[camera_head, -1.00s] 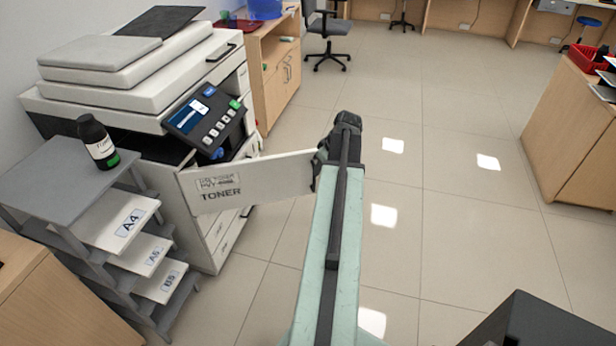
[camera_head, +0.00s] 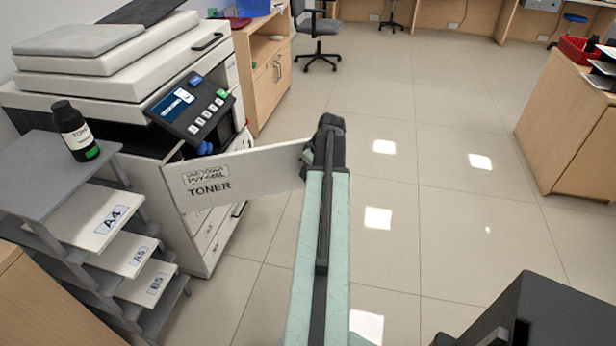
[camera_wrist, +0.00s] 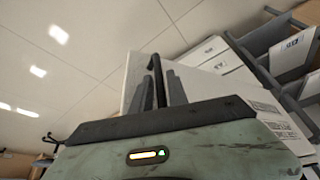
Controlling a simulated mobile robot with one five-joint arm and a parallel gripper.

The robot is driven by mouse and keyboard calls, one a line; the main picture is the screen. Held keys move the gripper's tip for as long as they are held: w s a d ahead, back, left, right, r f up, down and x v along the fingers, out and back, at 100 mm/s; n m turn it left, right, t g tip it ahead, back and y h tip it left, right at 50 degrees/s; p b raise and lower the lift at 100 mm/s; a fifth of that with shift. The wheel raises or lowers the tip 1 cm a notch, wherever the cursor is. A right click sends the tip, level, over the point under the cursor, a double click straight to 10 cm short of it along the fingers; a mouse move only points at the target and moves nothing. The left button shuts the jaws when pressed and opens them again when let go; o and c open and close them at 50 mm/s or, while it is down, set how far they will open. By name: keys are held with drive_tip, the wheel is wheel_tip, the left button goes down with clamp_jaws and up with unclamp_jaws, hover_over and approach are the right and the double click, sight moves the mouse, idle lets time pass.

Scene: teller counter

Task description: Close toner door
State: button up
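The white toner door (camera_head: 250,172), marked TONER, stands open from the front of the copier (camera_head: 110,85), swung out toward the right. My gripper (camera_head: 309,155) is at the door's free right edge, and my arm hides part of the contact. In the wrist view two dark fingers (camera_wrist: 160,92) stand a little apart against the white door (camera_wrist: 200,85), with a dark bar near them. Whether they grip it is unclear. The copier's opening behind the door is dark, with a blue part (camera_head: 204,148) showing near the hinge side.
A grey shelf stand (camera_head: 55,180) with paper stacks and a dark toner bottle (camera_head: 75,131) stands left of the door. A wooden cabinet (camera_head: 262,75) and a chair (camera_head: 318,40) are behind.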

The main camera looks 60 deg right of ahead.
clamp_jaws()
idle(1.4)
